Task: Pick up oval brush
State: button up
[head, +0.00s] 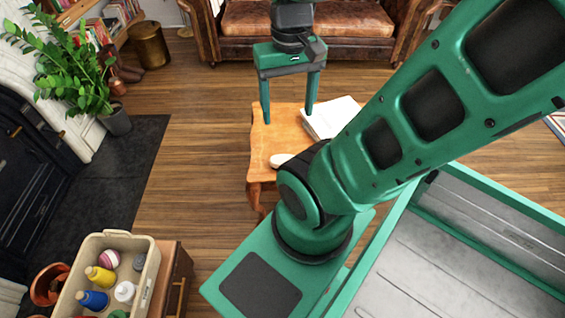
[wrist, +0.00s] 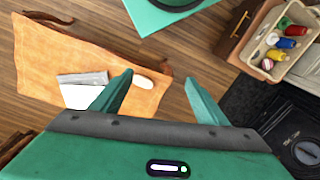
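A small pale oval object (head: 281,160), which looks like the oval brush, lies on the wooden table (head: 262,143). In the head view my arm hides part of it. In the wrist view the pale oval object (wrist: 144,82) lies just beside the tip of the left finger, near the table edge. Its bristles cannot be made out. My gripper (head: 288,115) is open and empty, pointing down above the table.
A white book or paper stack (head: 330,117) lies on the table. A beige bin (head: 148,283) with several bottles and a ball stands on a brown cabinet (head: 172,290) at lower left. A leather sofa (head: 345,22) stands at the back, a potted plant (head: 116,121) at left. Wood floor (head: 200,110) is open between.

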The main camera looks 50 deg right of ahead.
jog(key=w+d+f+m, duration=0.5)
jog(key=w, duration=0.1)
jog(key=m, duration=1.6)
send_over(285, 159)
notch_tip(285, 159, down, 29)
jog(key=shift+d+f+t+y, duration=0.3)
jog(key=shift+f+t+y, duration=0.2)
jog(key=f, duration=0.5)
jog(key=shift+w+a, duration=0.15)
jog(key=shift+a, duration=0.05)
jog(key=shift+a+f, duration=0.2)
jog(key=shift+f, duration=2.35)
